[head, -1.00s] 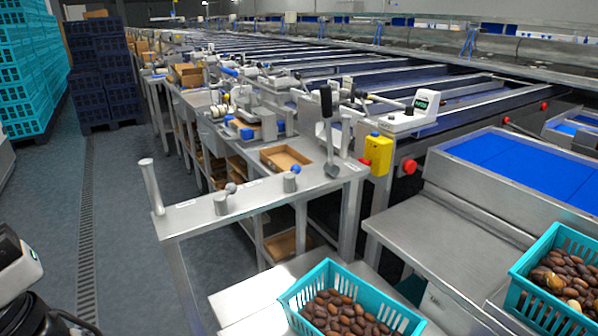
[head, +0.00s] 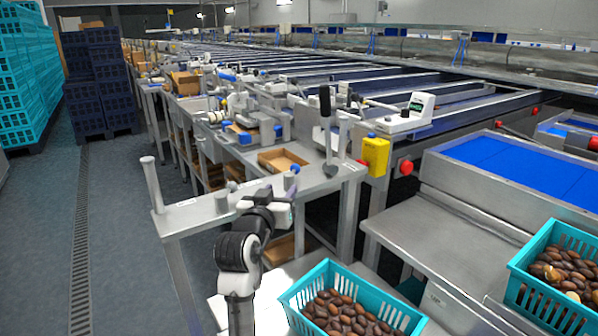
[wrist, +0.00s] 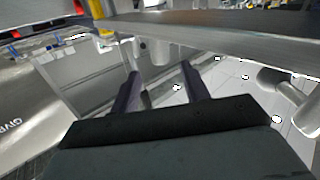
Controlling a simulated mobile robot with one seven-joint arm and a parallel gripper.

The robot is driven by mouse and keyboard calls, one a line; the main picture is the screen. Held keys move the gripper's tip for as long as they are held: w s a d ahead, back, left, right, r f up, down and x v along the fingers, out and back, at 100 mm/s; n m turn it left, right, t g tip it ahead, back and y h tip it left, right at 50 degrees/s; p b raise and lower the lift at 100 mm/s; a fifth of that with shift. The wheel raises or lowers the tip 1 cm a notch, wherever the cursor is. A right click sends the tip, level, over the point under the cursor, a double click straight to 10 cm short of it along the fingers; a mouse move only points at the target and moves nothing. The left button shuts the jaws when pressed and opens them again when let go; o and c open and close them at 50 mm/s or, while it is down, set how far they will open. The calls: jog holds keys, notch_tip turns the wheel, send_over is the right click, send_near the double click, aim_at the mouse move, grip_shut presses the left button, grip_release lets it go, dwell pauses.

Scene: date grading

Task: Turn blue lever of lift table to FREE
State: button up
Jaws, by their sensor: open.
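The blue-knobbed lever (head: 295,170) stands on the front rail of the metal table (head: 180,217) in the head view. Its short grey post is partly covered by my gripper. My gripper (head: 287,194) is at that rail, close to the blue lever; I cannot tell whether they touch. In the wrist view my two dark fingers (wrist: 160,80) are spread apart, with a grey post behind the gap. No blue knob is clear there, and I cannot read the lever's marking.
A second post (head: 222,203) stands on the rail to the left, and an upright handle (head: 152,185) at its left end. A tall black-handled lever (head: 327,125) and yellow box (head: 375,155) are to the right. A turquoise crate of dates (head: 350,325) is below.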

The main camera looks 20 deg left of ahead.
aim_at(293, 169)
jog(key=w+p, duration=0.1)
jog(key=w, duration=0.5)
jog(key=w+p, duration=0.1)
jog(key=w, duration=0.4)
jog(key=shift+w+a, duration=0.2)
jog(key=shift+w, duration=0.15)
jog(key=shift+r+p, duration=0.1)
jog(key=shift+p, duration=0.2)
jog(key=c, duration=1)
